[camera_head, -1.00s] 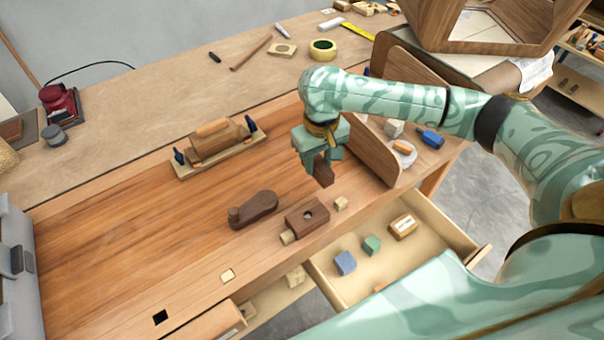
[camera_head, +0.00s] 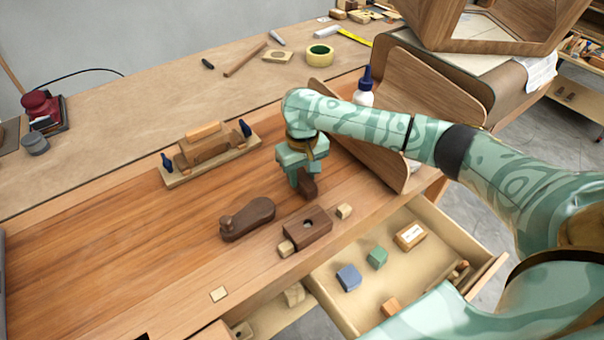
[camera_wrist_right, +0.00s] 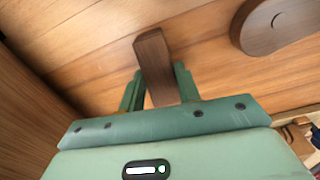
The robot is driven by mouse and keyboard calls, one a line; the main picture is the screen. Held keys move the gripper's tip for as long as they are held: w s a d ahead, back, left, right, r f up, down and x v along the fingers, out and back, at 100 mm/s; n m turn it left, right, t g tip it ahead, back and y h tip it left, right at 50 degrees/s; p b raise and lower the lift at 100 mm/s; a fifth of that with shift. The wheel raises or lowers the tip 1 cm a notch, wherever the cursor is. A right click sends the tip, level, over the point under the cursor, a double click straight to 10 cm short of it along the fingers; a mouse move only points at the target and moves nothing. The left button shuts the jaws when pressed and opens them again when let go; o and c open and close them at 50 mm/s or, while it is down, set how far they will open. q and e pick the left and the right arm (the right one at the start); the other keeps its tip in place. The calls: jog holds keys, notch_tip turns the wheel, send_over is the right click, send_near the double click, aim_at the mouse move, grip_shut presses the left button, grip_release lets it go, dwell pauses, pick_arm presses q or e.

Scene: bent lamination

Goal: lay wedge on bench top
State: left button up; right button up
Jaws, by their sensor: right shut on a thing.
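The wedge (camera_head: 309,187) is a small dark brown wooden piece in my right gripper (camera_head: 302,184). In the right wrist view the wedge (camera_wrist_right: 154,60) sticks out beyond the two green fingers of the right gripper (camera_wrist_right: 158,88), which are shut on it. The gripper points down over the bench top (camera_head: 130,245), between the brown clamped block and the curved panels. I cannot tell whether the wedge touches the wood. My left gripper is not in view.
A dark wooden plane (camera_head: 248,218) and a brown block with a hole (camera_head: 306,231) lie near the gripper. A clamped form (camera_head: 208,150) stands behind. Curved panels (camera_head: 375,150) rise to the right. An open drawer (camera_head: 350,310) is in front. The bench's left part is clear.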

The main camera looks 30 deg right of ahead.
aim_at(302, 177)
jog(key=o, duration=1)
jog(key=shift+f, duration=0.1)
notch_tip(302, 177, up, 12)
jog(key=p, duration=0.6)
